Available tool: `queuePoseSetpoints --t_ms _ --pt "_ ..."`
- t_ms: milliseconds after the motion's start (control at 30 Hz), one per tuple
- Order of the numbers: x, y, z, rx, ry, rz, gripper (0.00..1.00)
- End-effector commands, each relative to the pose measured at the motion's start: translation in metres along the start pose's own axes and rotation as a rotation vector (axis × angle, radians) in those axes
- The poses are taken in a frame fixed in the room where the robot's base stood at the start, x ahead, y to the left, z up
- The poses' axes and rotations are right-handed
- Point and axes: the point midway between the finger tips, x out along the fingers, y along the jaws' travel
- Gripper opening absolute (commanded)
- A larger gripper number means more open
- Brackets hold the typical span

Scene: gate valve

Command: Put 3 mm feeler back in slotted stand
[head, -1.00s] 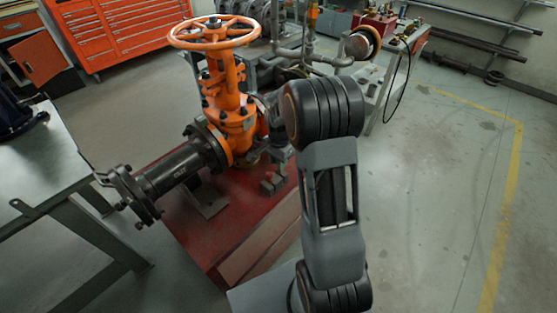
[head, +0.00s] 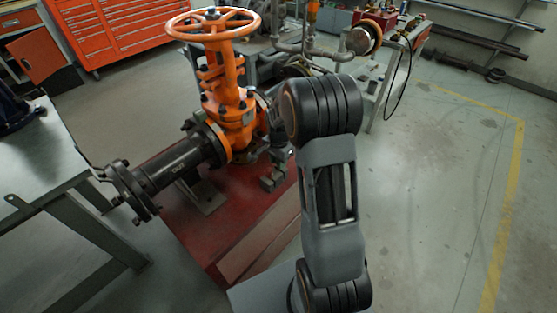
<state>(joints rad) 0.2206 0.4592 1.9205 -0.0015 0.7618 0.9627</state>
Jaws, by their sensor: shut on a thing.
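My arm (head: 330,185) rises through the middle of the head view, with its dark ribbed joint (head: 322,108) beside the orange gate valve (head: 228,95). I cannot make out the 3 mm feeler or the slotted stand either. The valve has an orange handwheel (head: 214,24) on top and a black pipe (head: 180,167) running to a flange at its lower left. It stands over a red base (head: 225,235).
A grey metal table (head: 40,165) stands at the left. Orange tool drawers (head: 115,30) are at the back. The floor at right is open, marked by a yellow line (head: 505,200).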

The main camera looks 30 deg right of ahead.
Motion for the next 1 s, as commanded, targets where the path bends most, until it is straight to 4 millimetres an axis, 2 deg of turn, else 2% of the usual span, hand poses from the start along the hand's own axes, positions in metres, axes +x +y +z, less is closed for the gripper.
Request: queuePoseSetpoints --t_ms 767,800,1000 --pt "0.021 0.0 0.0 0.0 0.0 0.0 0.0" --pt "0.02 0.0 0.0 0.0 0.0 0.0 0.29" --pt "0.019 0.0 0.0 0.0 0.0 0.0 0.48"
